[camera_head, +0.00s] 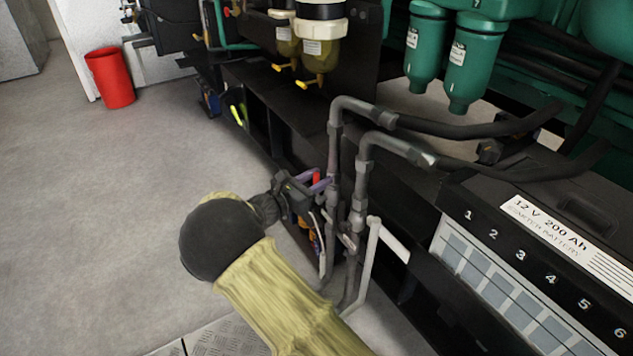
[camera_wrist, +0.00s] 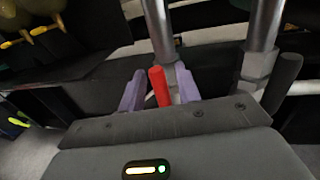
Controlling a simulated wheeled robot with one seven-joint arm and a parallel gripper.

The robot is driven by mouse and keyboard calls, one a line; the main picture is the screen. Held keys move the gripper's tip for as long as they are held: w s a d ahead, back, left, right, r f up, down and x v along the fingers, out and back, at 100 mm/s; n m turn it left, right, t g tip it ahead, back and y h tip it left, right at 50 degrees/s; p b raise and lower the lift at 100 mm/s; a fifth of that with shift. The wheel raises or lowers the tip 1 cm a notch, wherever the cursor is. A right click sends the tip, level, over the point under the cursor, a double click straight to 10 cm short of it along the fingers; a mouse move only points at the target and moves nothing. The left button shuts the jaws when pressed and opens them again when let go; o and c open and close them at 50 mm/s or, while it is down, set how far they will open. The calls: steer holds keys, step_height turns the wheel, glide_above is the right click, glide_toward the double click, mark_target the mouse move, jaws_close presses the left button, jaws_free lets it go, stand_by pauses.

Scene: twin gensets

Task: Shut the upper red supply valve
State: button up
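The red valve handle (camera_head: 316,179) is a short bar on the left of two upright grey pipes (camera_head: 334,150). In the wrist view, the red handle (camera_wrist: 159,87) stands nearly upright in front of a pipe fitting. My gripper (camera_head: 320,183) has purple fingers, one on each side of the handle. In the wrist view, my gripper (camera_wrist: 160,90) is open, with a narrow gap between each finger and the red bar. The handle's lower end is hidden behind the gripper body. A dark grey lever (camera_wrist: 283,82) stands at the right pipe.
A black starter battery (camera_head: 560,235) stands to the right of the pipes. Black hoses (camera_head: 470,128) run right from the pipe tops. Yellow-bowled filters (camera_head: 318,60) and green canisters (camera_head: 473,60) hang behind. A red bin (camera_head: 110,78) stands far left; the left floor is clear.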

jaws_close()
